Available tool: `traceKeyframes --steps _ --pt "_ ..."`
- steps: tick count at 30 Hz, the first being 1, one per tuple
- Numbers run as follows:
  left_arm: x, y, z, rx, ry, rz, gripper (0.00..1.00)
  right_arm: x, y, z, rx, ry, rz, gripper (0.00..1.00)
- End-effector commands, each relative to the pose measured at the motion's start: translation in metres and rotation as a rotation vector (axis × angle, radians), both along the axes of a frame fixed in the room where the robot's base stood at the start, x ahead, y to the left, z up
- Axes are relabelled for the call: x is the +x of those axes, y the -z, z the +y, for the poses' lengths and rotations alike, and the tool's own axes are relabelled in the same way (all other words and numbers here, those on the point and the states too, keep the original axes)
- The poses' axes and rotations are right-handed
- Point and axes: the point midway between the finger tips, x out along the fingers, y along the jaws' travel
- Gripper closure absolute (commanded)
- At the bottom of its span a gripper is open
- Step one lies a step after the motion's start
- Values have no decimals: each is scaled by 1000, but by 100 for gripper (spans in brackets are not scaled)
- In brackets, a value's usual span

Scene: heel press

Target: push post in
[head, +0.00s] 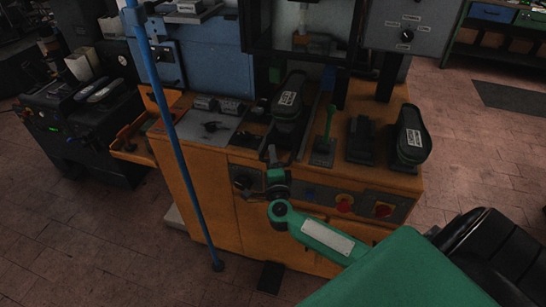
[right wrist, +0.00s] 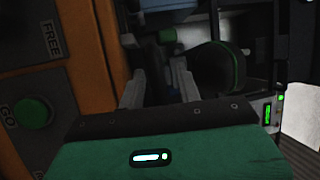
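The orange press bench (head: 215,175) fills the middle of the head view. A dark shoe (head: 288,105) with a pale label sits at its middle, under the black frame. A thin green upright handle (head: 328,122) stands on a dark plate to its right. I cannot tell for sure which part is the post. My right gripper (head: 273,158) is at the bench's front edge, below the shoe. In the right wrist view its two grey fingers (right wrist: 158,84) stand apart with nothing clearly held. A dark rounded part with a green rim (right wrist: 218,70) lies beyond them. My left gripper is not in view.
A second dark shoe (head: 411,138) stands at the bench's right end. A green GO button (right wrist: 32,112) is left of my gripper. A blue pole (head: 177,140) crosses in front at left. A black chair (head: 490,245) is at lower right.

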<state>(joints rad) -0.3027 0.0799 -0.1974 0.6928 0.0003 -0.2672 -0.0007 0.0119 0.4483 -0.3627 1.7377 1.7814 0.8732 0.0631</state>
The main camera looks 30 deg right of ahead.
Motion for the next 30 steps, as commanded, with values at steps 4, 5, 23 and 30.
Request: traceKeyframes --steps 4,5,23,30 --pt "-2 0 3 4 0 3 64 0 0 0 0 0 0 66" --pt "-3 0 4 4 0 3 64 0 0 0 0 0 0 72" --pt "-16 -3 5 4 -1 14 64 21 -2 -24 -3 3 -1 100" --pt "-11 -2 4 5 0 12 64 26 0 -32 -1 0 0 100"
